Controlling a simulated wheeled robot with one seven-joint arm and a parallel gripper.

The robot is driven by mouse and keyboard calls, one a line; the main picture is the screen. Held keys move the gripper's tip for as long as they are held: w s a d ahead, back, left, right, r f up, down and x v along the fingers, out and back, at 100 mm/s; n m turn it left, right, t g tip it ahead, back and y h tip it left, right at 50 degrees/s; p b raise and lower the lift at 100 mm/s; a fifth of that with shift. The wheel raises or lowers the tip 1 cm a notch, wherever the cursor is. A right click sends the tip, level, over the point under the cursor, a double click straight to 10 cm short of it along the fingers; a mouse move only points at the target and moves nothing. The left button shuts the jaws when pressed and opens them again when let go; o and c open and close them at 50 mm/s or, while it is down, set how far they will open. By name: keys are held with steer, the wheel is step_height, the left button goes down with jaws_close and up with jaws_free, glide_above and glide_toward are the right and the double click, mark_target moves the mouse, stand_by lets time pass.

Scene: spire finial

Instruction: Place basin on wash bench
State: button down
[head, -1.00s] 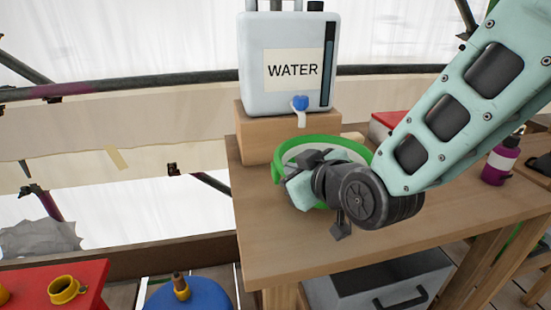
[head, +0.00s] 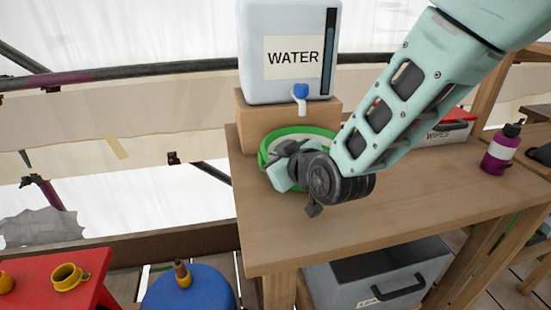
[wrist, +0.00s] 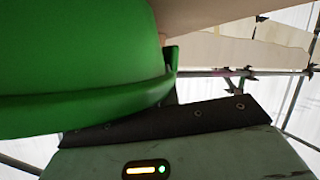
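The green basin (head: 302,132) with a pale inside is at the left end of the wooden wash bench (head: 400,195), below the tap of the water tank. My gripper (head: 283,168) is at the basin's near left rim, and its arm partly covers the basin. In the wrist view the basin's green side and rim (wrist: 80,105) lie right against the dark finger pad. My gripper appears shut on the rim. I cannot tell whether the basin's underside touches the bench top.
The white water tank (head: 290,35) with a blue tap stands on a wooden block (head: 250,118) behind the basin. A purple bottle (head: 500,150) and a red-lidded box (head: 448,127) are at the right. A blue stool (head: 190,290) and red table (head: 50,270) stand front left.

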steer(key=shift+f, duration=0.2)
steer(key=c, duration=1.6)
jaws_free()
steer(key=shift+c, duration=0.2)
steer(key=shift+r, duration=0.15)
steer(key=shift+s+r, duration=0.1)
steer(key=shift+r, duration=0.1)
steer(key=v, duration=1.2)
steer(key=s+d+f+g+h, duration=0.1)
steer(key=s+d+g+h, duration=0.1)
steer(key=s, duration=0.4)
steer(key=s+d+f+m+g+h, duration=0.1)
steer(key=s+d+f+g+h, duration=0.1)
steer(key=s+d+g, duration=0.3)
steer(key=s+d+f+m+g+h, duration=0.1)
steer(key=s+d+g, duration=0.3)
steer(key=s, duration=0.5)
steer(key=shift+f+h, duration=0.55)
steer(key=shift+h, duration=0.35)
